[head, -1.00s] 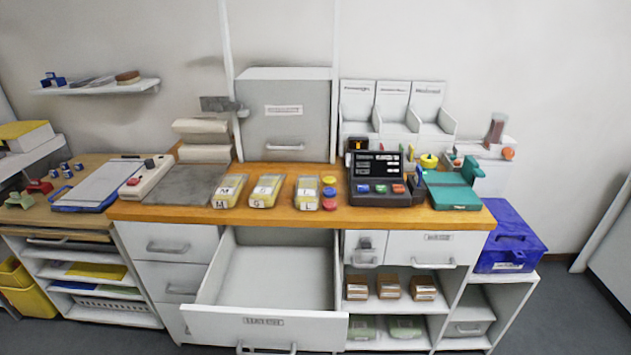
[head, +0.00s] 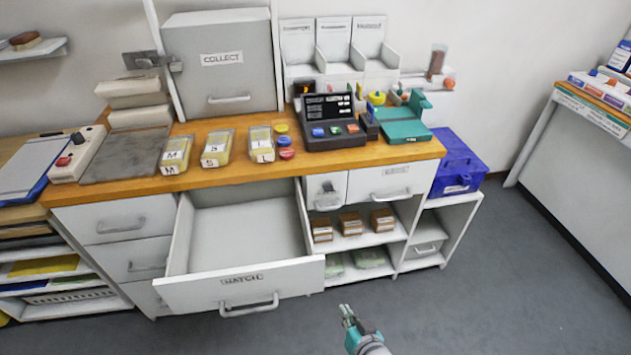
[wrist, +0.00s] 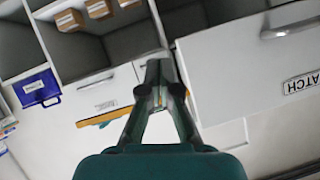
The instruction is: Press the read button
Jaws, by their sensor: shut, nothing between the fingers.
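A black device (head: 330,138) with a dark lit screen (head: 327,106) stands on the wooden counter. Its sloped front has a blue button (head: 318,132), a green button (head: 336,130) and a red button (head: 352,128). Their labels are too small to read, so I cannot tell which is the read button. My gripper (head: 347,312) is low in front of the counter, over the floor, well below and apart from the device. In the wrist view my gripper (wrist: 158,72) is shut and empty; the device cannot be made out there.
An open, empty drawer (head: 238,288) juts out left of my gripper; its front is near my fingers in the wrist view (wrist: 235,75). Yellow-topped packs and coloured discs (head: 286,154) lie left of the device, a teal scale (head: 405,138) right. Floor (head: 460,305) at right is clear.

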